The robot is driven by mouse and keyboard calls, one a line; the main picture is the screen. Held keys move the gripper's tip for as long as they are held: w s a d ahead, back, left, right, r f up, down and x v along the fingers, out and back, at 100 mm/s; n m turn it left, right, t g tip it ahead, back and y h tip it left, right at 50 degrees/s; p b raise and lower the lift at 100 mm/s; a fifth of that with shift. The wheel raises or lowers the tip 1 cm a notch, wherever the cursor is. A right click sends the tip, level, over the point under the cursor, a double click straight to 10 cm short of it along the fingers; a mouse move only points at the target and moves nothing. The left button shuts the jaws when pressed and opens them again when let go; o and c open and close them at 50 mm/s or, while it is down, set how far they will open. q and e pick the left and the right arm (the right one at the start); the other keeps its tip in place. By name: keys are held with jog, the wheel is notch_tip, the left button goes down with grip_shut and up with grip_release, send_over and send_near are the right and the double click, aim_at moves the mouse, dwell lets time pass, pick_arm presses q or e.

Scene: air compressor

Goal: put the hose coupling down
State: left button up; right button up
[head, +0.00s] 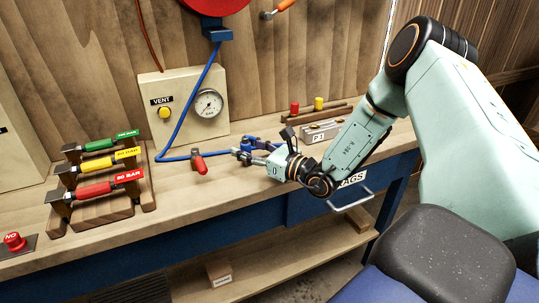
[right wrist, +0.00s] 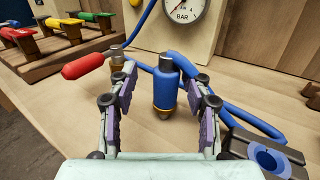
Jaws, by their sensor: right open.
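The hose coupling (right wrist: 166,88) is a blue cylinder with a brass-coloured band and metal ends, at the bench top in the right wrist view. I cannot tell whether it stands upright or lies on the bench. My right gripper (right wrist: 163,78) is open, with one finger on each side of the coupling and visible gaps to both. In the head view the right gripper (head: 244,154) is low over the bench, and the coupling is hard to make out there. The blue hose (head: 190,105) runs down the panel and along the bench. My left gripper is not in view.
A red-handled valve (head: 200,163) is left of the gripper. A dark block with a blue ring (right wrist: 270,159) is close on the right. The gauge panel (head: 184,106) stands behind. A rack of coloured handles (head: 98,178) is at left. The front bench (head: 200,212) is clear.

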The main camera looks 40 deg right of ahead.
jog(key=p+v, duration=0.4)
jog(key=v, duration=0.6)
jog(key=shift+s+d+r, duration=0.1)
jog(key=shift+s+d, duration=0.1)
jog(key=shift+s, duration=0.1)
jog(key=s+a+f+n+g+y, duration=0.3)
jog(key=s+a+f+n+g, duration=0.3)
jog(key=a, duration=0.3)
jog(key=s+a+f+n+g+y, duration=0.2)
jog(key=s+a+f+n+g, duration=0.4)
jog(key=a, duration=0.3)
jog(key=s+f+n+g+h, duration=0.2)
jog(key=s+n+h, duration=0.3)
jog(key=s+n, duration=0.3)
jog(key=s+f+n+g+h, duration=0.3)
jog(key=s+n, duration=0.6)
jog(key=n, duration=0.3)
notch_tip(320, 180, down, 3)
jog(key=shift+s+d+r+h, duration=0.2)
jog(key=shift+r+h, duration=0.05)
jog(key=shift+h, duration=0.65)
jog(key=shift+f, duration=0.15)
